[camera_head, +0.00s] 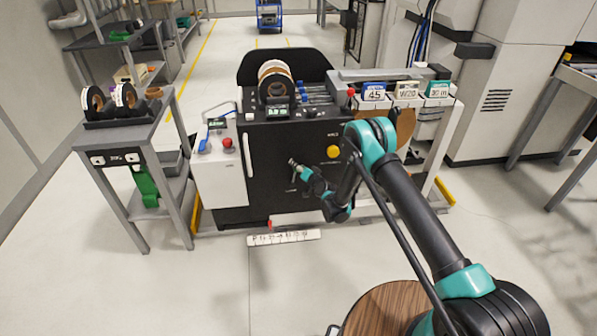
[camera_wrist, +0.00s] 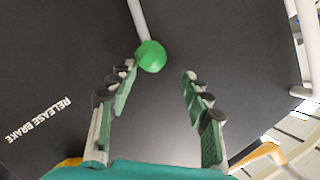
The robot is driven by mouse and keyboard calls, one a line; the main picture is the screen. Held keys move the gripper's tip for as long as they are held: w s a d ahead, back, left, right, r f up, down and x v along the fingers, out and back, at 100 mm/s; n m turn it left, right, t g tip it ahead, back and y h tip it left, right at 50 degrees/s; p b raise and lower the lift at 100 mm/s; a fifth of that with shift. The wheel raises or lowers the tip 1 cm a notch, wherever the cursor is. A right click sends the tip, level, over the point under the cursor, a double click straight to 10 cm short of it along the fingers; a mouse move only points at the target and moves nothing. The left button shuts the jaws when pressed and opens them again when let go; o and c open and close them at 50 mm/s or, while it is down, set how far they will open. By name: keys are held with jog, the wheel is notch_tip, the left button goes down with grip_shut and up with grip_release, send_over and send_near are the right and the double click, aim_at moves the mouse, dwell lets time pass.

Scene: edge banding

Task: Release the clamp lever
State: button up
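In the wrist view a lever with a pale rod (camera_wrist: 138,18) ends in a green ball knob (camera_wrist: 151,57) in front of a black panel. White lettering beside it reads "RELEASE BRAKE" (camera_wrist: 38,120). My gripper (camera_wrist: 160,71) is open, with its two padded fingers apart and nothing between the pads. The knob is just at the fingertips, nearer the left one; I cannot tell whether they touch. In the head view my gripper (camera_head: 293,163) is in front of the machine's black front panel (camera_head: 275,150). The lever is too small to make out clearly there.
On the machine are a yellow button (camera_head: 333,151), a tape roll (camera_head: 276,80) and number signs (camera_head: 374,92). A white control box (camera_head: 218,178) with a red knob stands left. A grey cart (camera_head: 140,150) with rolls is further left. Open floor lies in front.

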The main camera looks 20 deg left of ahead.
notch_tip(320, 180, up, 7)
jog(key=shift+r, duration=0.1)
dwell(0.5)
jog(key=shift+w+d+r, duration=0.15)
jog(key=shift+d+r, duration=0.1)
jog(key=shift+d, duration=0.05)
jog(key=d+r+g+h, duration=0.1)
jog(key=d+r+h, duration=0.1)
jog(key=d+r, duration=0.8)
jog(key=d+r+h, duration=0.2)
jog(key=d+r, duration=0.4)
jog(key=d, duration=0.8)
jog(key=s+d+r+h, duration=0.2)
jog(key=s+d+r, duration=0.15)
jog(key=d, duration=0.55)
jog(key=s+d+r+g+h, duration=0.1)
jog(key=s+d+g+h, duration=0.15)
jog(key=s+d, duration=1.15)
jog(key=s+d+f+g+h, duration=0.1)
jog(key=s+d+f+h, duration=0.1)
jog(key=s+d, duration=0.5)
jog(key=s+d+f+m+g+h, duration=0.1)
jog(key=s+d+f, duration=0.1)
jog(key=s+d, duration=0.5)
jog(key=s, duration=0.5)
jog(key=shift+m+h, duration=0.3)
jog(key=shift+h, duration=0.05)
